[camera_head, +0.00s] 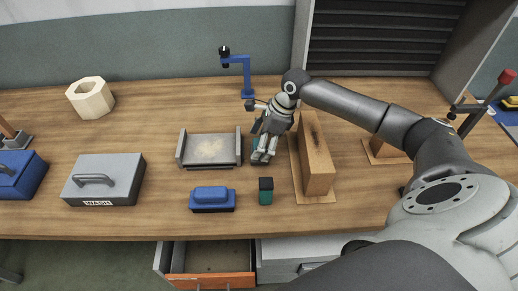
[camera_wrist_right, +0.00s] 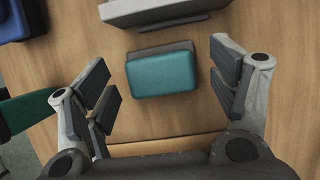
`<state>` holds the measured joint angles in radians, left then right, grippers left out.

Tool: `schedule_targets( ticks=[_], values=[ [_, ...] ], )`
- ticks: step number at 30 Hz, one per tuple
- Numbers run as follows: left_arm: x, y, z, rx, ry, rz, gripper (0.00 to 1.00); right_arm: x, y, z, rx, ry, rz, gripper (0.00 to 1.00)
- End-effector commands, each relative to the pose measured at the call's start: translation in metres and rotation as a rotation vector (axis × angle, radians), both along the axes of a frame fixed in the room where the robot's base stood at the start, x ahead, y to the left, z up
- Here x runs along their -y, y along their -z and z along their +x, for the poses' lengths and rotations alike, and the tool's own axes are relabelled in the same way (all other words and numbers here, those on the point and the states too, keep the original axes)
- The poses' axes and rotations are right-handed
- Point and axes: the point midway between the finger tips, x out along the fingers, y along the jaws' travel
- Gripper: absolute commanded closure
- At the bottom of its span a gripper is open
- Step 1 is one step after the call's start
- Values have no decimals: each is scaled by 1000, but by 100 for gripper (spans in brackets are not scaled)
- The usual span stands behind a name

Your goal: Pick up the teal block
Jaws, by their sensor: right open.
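The teal block (camera_wrist_right: 160,73) shows in the right wrist view as a rounded teal top over a dark base, lying on the wooden table. My right gripper (camera_wrist_right: 170,88) is open and empty; its fingers appear to the left and right of the block, with visible gaps on both sides. In the head view my right gripper (camera_head: 264,150) points down at the table and hides most or all of that block. My left gripper is in neither view.
A grey tray (camera_head: 208,165) stands left of the gripper, and a tall wooden block (camera_head: 318,160) stands close on its right. In front are a dark-topped green block (camera_head: 265,197) and a blue block (camera_head: 212,199). A blue stand (camera_head: 247,75) rises behind.

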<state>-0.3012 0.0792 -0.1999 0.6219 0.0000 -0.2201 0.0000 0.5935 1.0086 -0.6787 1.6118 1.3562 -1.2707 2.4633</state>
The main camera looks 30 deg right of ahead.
Motion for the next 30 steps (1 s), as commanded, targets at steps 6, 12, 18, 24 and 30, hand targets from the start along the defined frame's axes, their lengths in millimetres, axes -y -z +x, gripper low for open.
schedule_targets(
  ticks=[6, 12, 18, 24, 30],
  values=[
    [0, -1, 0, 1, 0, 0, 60, -3, 12, 2, -1, 0, -1, 20],
    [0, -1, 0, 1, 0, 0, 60, -3, 12, 2, -1, 0, -2, 27],
    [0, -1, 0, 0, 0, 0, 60, -3, 11, 2, -1, 0, -2, 53],
    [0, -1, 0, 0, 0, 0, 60, -3, 11, 2, 0, 0, -1, 73],
    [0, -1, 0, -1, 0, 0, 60, -3, 9, 2, 1, -1, -2, 73]
  ],
)
